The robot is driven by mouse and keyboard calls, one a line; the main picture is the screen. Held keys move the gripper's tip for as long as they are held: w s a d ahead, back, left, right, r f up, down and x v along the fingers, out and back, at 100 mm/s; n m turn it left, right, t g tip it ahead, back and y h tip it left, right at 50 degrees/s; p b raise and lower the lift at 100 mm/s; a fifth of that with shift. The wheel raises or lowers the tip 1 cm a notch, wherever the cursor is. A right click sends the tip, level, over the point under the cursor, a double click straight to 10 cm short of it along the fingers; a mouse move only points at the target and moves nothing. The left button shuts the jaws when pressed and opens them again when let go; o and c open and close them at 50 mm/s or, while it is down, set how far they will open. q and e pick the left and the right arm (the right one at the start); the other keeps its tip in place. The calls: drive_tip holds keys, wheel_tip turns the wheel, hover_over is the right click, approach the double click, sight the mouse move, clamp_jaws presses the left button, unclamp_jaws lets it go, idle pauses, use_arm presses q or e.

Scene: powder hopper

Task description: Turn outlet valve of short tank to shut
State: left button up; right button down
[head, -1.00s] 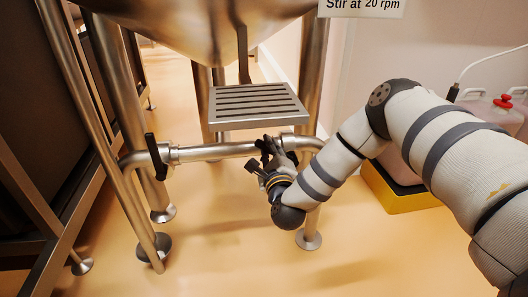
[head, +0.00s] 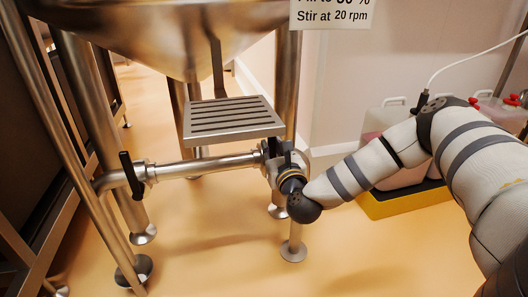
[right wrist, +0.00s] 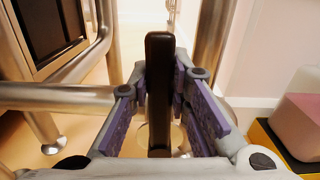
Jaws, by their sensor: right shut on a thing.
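A steel tank (head: 160,40) on legs stands above a horizontal steel pipe (head: 205,165). A black valve handle (head: 131,175) stands upright at the pipe's left end. Another black valve handle (right wrist: 159,90) is upright between the purple-padded fingers of my right gripper (right wrist: 160,100) in the right wrist view. In the head view my right gripper (head: 275,160) is at the pipe's right end, shut on that handle, which it mostly hides. My left gripper is not in view.
A slatted steel step (head: 235,121) hangs over the pipe. Tank legs (head: 294,225) stand close by the right gripper. Canisters in a yellow-edged tray (head: 400,203) stand at the right. A sign (head: 335,12) hangs at the top. The front floor is clear.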

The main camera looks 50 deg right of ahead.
drive_tip(key=shift+s+d+m+b, duration=0.35)
drive_tip(key=shift+d+m, duration=0.2)
drive_tip(key=shift+m, duration=0.35)
drive_tip(key=shift+s+d, duration=0.1)
drive_tip(key=shift+d, duration=0.15)
drive_tip(key=c, duration=1.6)
unclamp_jaws()
drive_tip(key=shift+o, duration=0.6)
drive_tip(key=shift+s+d, duration=0.15)
drive_tip(key=shift+a, duration=0.3)
drive_tip(key=v, duration=1.1)
drive_tip(key=shift+s+a, duration=0.15)
drive_tip(key=shift+s, duration=0.15)
